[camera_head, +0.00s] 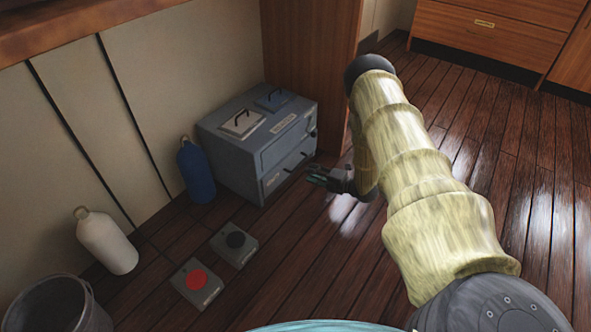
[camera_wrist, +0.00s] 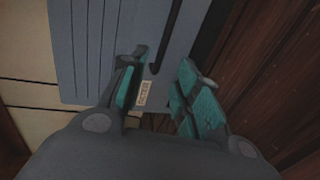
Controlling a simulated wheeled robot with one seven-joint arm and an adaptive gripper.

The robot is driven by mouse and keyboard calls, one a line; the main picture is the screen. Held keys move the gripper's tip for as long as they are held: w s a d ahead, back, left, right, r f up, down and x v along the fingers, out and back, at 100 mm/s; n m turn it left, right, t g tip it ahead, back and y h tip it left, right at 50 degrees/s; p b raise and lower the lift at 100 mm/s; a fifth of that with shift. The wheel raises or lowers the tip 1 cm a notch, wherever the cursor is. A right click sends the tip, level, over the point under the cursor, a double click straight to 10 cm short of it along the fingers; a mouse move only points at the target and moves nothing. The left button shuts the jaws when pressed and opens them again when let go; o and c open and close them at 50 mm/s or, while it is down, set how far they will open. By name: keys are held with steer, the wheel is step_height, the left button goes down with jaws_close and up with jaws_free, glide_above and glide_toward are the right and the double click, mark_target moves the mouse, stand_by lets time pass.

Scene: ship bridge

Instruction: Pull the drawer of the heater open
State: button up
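The heater (camera_head: 228,143) is a grey-blue metal box on the floor against the wall. Its drawer (camera_head: 275,179) is in the lower front, with a dark bar handle (camera_head: 297,162), and looks shut. My gripper (camera_head: 316,176) is just in front of the drawer, close to the handle. In the wrist view, the teal-padded fingers of my gripper (camera_wrist: 162,88) are apart with nothing held. The dark handle (camera_wrist: 168,42) shows just beyond the gap between the fingertips. A small label (camera_wrist: 143,93) on the heater is partly beside the left finger. Contact with the handle cannot be told.
A white bottle (camera_head: 106,241), a bucket (camera_head: 55,308), a red-button box (camera_head: 196,282) and a black-button box (camera_head: 235,243) are nearer. Floor at right is clear.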

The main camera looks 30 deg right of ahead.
mark_target(296, 167)
steer(key=b+x, duration=0.4)
steer(key=x, duration=0.4)
steer(key=shift+w+a+f, duration=0.1)
steer(key=shift+w+a, duration=0.05)
steer(key=shift+w, duration=0.2)
jaws_close()
